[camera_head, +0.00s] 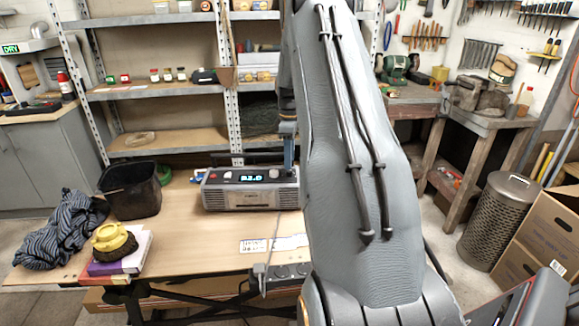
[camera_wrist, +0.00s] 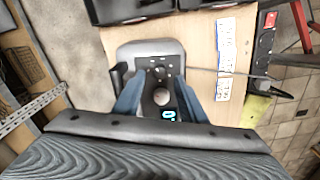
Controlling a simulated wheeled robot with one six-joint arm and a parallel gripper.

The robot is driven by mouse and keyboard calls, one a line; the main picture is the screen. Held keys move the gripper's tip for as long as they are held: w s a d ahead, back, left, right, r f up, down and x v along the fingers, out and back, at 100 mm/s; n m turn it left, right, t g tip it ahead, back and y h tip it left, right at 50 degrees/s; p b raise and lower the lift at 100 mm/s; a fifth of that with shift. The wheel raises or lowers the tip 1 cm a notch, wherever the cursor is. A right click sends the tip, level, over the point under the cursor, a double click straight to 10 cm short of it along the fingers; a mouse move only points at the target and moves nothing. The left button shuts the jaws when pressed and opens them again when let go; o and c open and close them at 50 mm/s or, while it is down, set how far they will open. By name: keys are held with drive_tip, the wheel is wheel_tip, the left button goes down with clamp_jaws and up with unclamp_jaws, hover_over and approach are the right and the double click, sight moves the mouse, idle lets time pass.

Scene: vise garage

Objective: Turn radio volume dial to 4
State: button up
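The radio (camera_head: 250,190) is a grey box with a dark top panel and a lit display (camera_head: 252,178). It stands upright on the wooden workbench in the head view. In the wrist view the radio (camera_wrist: 150,48) is seen from above, with a round grey dial (camera_wrist: 162,97) and a smaller dark knob on its panel. My gripper (camera_wrist: 159,82) is open over the radio, its two blue-grey fingers on either side of the round dial. I cannot tell whether they touch it. The display digits are partly hidden in the wrist view and too small to read surely in the head view.
The workbench (camera_head: 190,240) also holds a black bin (camera_head: 130,190), a striped cloth (camera_head: 62,228), and books (camera_head: 118,255) with a yellow-and-brown object on top. White plates (camera_head: 270,244) lie in front of the radio. A power strip (camera_head: 285,275) is at the front edge. Metal shelving stands behind.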

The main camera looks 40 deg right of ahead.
sight(289, 171)
drive_tip(key=shift+f+p, duration=0.45)
drive_tip(key=shift+f, duration=1.7)
drive_tip(key=shift+c, duration=0.5)
clamp_jaws()
